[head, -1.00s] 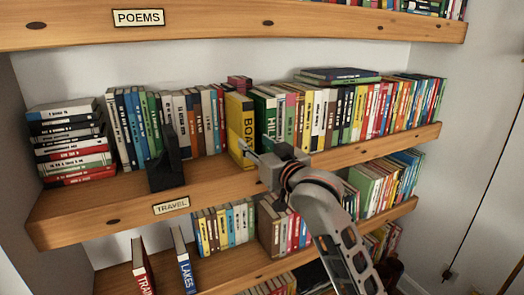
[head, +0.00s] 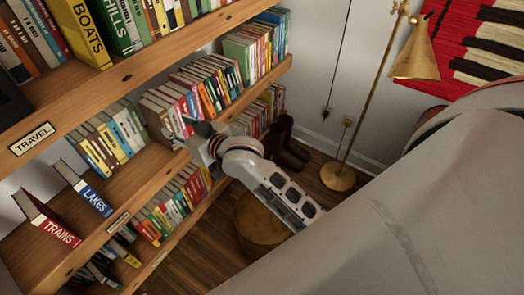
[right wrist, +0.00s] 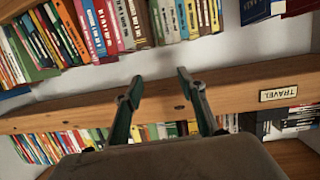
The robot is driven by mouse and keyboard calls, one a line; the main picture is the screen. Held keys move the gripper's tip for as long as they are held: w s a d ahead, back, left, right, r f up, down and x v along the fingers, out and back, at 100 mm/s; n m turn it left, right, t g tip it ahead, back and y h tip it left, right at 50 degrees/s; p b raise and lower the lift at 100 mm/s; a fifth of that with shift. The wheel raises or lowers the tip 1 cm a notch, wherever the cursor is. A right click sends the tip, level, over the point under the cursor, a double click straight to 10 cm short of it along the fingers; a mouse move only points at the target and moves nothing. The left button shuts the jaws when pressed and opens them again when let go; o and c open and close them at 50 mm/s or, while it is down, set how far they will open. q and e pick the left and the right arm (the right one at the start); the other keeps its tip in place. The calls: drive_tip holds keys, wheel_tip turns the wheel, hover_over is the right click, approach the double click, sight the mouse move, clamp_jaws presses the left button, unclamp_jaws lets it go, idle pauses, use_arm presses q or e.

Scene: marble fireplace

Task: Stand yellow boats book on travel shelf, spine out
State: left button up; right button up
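The yellow BOATS book (head: 82,32) stands upright on the travel shelf (head: 110,82) in the head view, its titled spine facing out. The green HILLS book (head: 118,22) stands directly to its right. The TRAVEL label (head: 32,138) is on the shelf's front edge. My right gripper (head: 177,132) is below and to the right of the BOATS book, apart from it, in front of the lower shelf. In the right wrist view its two fingers (right wrist: 157,82) are spread with nothing between them. My left gripper is out of view.
Book rows fill much of the shelves. A brass lamp (head: 340,175) and round wooden stool (head: 258,222) stand right of the shelves.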

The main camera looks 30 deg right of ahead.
drive_tip(key=s+d+f+g, duration=0.1)
drive_tip(key=s+d+f, duration=0.2)
drive_tip(key=s+f, duration=0.5)
drive_tip(key=s+d+f+g+h, duration=0.1)
drive_tip(key=s+d+f, duration=0.2)
drive_tip(key=s+f, duration=0.6)
drive_tip(key=s+d+f+g+h, duration=0.1)
drive_tip(key=s+d+f+g, duration=0.1)
drive_tip(key=s+f, duration=0.7)
drive_tip(key=shift+s+d+f+n, duration=0.15)
drive_tip(key=shift+s+d+n, duration=0.25)
drive_tip(key=shift+s+d, duration=0.35)
drive_tip(key=shift+w+d, duration=0.1)
drive_tip(key=shift+w, duration=0.05)
